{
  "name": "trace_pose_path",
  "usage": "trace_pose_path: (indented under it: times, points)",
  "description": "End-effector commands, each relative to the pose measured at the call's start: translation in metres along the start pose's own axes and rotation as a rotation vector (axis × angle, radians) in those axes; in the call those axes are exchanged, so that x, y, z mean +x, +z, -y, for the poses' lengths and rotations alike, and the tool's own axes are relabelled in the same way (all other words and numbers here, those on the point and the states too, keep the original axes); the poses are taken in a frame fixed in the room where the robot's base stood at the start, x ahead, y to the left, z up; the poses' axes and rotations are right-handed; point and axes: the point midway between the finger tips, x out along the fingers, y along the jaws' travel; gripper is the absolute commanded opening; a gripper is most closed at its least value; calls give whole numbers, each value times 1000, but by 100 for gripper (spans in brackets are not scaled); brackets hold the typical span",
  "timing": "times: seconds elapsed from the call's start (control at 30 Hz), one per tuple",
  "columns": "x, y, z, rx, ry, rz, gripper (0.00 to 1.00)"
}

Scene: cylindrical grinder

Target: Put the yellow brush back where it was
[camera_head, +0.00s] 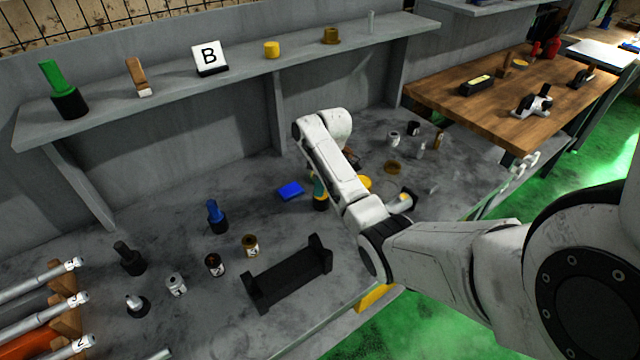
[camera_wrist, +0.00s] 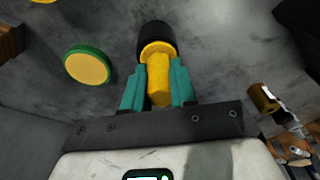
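The yellow brush (camera_wrist: 158,78) has a yellow handle and a black bristle end. In the wrist view it lies between the teal fingers of my gripper (camera_wrist: 158,92), which press against both sides of its handle. In the head view my arm hides most of the gripper (camera_head: 318,185). The lower part of the brush (camera_head: 321,201) shows below a teal finger, upright with its black end down, low over the grey bench (camera_head: 340,250). I cannot tell whether it touches the bench.
A blue block (camera_head: 290,191) lies just left of the brush. A blue brush (camera_head: 217,216) and a black stand (camera_head: 288,273) are nearby. A green-rimmed yellow disc (camera_wrist: 87,65) is close by. The shelf (camera_head: 232,76) behind holds a green brush (camera_head: 64,90) and a "B" sign (camera_head: 209,58).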

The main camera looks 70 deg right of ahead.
Motion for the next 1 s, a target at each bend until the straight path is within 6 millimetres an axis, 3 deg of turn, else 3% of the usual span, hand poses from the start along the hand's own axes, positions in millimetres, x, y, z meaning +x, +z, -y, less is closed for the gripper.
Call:
trace_pose_path:
  times: [0.27,0.57,0.77,1.0]
  points:
    - [0,0,0,0,0,0,53]
    - [-4,-1,0,0,0,0,54]
    - [-27,-2,-1,-1,4,-3,54]
    - [-79,-3,-1,-2,5,-4,54]
